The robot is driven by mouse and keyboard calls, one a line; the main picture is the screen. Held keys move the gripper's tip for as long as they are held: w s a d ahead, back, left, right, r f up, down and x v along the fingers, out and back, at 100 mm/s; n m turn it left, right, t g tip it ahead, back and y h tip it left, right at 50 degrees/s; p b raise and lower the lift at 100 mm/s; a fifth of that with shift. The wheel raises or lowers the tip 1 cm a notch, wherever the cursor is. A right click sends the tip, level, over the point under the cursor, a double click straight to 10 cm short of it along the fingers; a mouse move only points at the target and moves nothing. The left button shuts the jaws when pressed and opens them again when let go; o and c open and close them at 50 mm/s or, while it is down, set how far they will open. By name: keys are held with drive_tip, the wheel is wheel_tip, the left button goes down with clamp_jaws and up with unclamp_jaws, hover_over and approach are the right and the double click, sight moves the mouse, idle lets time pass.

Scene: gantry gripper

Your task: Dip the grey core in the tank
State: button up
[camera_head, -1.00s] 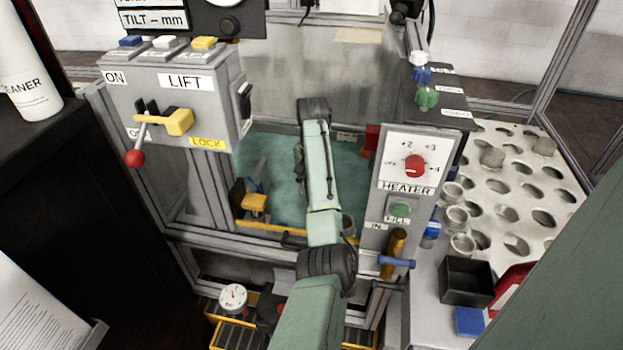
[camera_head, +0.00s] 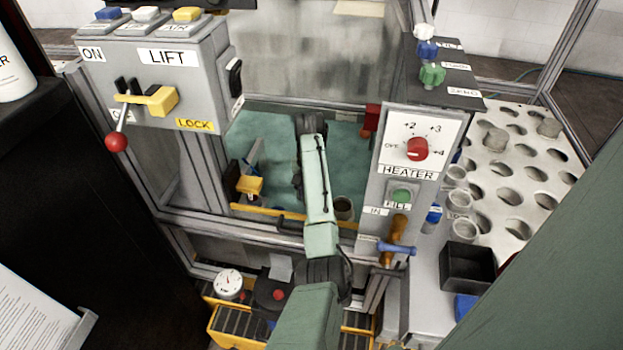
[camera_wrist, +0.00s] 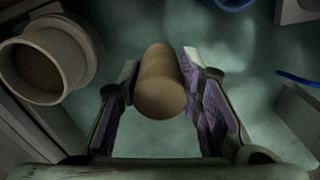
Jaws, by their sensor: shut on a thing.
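In the wrist view my gripper (camera_wrist: 160,95) is shut on a short cylinder, the core (camera_wrist: 160,80), held between its purple pads. The core looks brownish in this dim light; I cannot confirm that it is grey. Behind it is the teal inside of the tank. In the head view the tank (camera_head: 352,160) lies between the lift panel and the heater panel. My arm reaches into it and hides my gripper and the core there. I cannot tell whether the core touches liquid.
A round beige cup (camera_wrist: 45,65) stands left of my gripper in the wrist view. A yellow block (camera_head: 249,185) sits inside the tank at left. The lift panel (camera_head: 150,85) and heater panel (camera_head: 405,160) flank the opening. A white rack (camera_head: 520,215) with holes stands at right.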

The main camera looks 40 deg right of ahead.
wheel_tip(320, 180, down, 12)
drive_tip(key=b, duration=0.3)
drive_tip(key=shift+f+b, duration=0.15)
drive_tip(key=shift+b, duration=0.15)
idle(0.4)
idle(3.0)
wheel_tip(320, 180, up, 10)
drive_tip(key=p, duration=0.3)
drive_tip(key=shift+r, duration=0.25)
